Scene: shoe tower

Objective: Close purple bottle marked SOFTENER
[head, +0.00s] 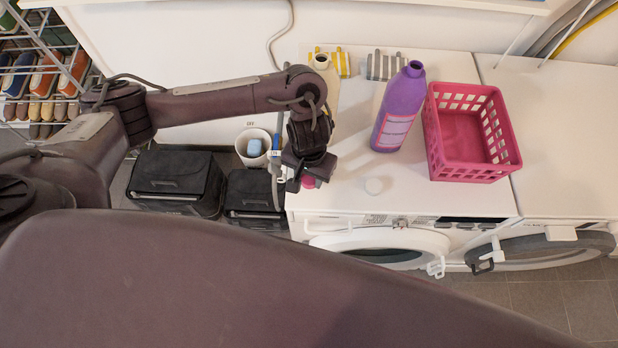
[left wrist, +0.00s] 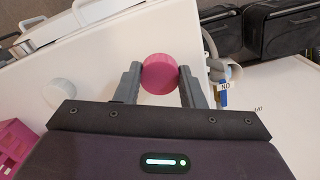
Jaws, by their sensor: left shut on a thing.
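The purple bottle (head: 399,108) stands upright on the white washing machine top, its neck open with no cap on it. Its label text is too small to read. My left gripper (head: 309,178) is at the left front edge of the machine top, to the left of the bottle and apart from it. It is shut on a pink cap (left wrist: 160,74), which sits between its two fingers in the left wrist view; the cap also shows in the head view (head: 309,182). My right gripper is not in view.
A pink basket (head: 430,135) stands right of the bottle. A white cap (head: 373,186) lies in front of it. A cream bottle (head: 321,62) stands behind my left arm, near striped cloths (head: 384,65). Below are open round machine doors (head: 380,245). Black bins (head: 177,180) stand at left.

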